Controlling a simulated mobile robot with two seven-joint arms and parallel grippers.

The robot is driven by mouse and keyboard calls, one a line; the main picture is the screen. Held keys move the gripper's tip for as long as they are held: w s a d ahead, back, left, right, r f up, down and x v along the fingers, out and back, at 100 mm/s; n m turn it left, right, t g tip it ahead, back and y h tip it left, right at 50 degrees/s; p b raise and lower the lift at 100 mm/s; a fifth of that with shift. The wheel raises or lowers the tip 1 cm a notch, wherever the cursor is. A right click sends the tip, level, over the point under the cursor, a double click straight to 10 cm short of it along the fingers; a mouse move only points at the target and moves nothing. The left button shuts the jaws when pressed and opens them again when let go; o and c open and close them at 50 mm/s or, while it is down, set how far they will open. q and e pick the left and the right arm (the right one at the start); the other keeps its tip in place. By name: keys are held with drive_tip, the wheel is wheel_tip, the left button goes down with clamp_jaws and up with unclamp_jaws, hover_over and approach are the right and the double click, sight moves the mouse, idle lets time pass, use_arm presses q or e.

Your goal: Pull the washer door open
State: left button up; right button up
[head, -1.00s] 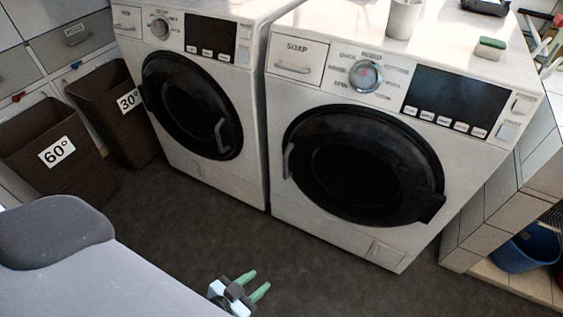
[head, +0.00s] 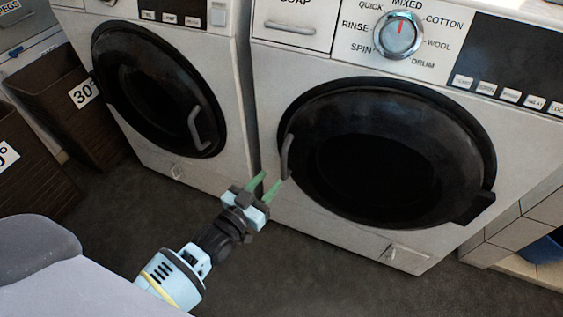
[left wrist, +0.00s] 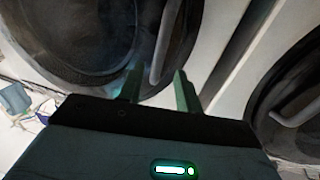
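The right-hand washer's round black door (head: 390,160) is shut. Its grey bar handle (head: 287,157) stands on the door's left edge. My left gripper (head: 271,179) has two green fingers, open and apart, just below and left of this handle. In the left wrist view, the handle (left wrist: 166,45) shows beyond the open fingers (left wrist: 158,90), in line with the gap between them. I see no clear contact with it. My right gripper is not in view.
A second machine with a black door (head: 160,90) and its own handle (head: 197,130) stands close on the left, with a narrow gap between. Dark baskets (head: 75,110) stand at far left. The floor (head: 330,275) in front is clear. A tiled ledge (head: 510,235) is at right.

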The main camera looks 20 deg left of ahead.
sight(282, 167)
use_arm(q)
drive_tip(key=shift+w+d, duration=0.15)
drive_tip(key=shift+w, duration=0.35)
drive_tip(key=b+x, duration=0.1)
drive_tip(key=x, duration=0.4)
drive_tip(key=shift+b, duration=0.3)
drive_tip(key=shift+x, duration=0.8)
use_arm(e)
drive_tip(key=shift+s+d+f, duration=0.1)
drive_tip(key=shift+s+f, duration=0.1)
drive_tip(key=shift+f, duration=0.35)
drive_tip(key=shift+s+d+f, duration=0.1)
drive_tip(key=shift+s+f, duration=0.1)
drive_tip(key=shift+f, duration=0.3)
use_arm(q)
drive_tip(key=c, duration=0.7)
clamp_jaws()
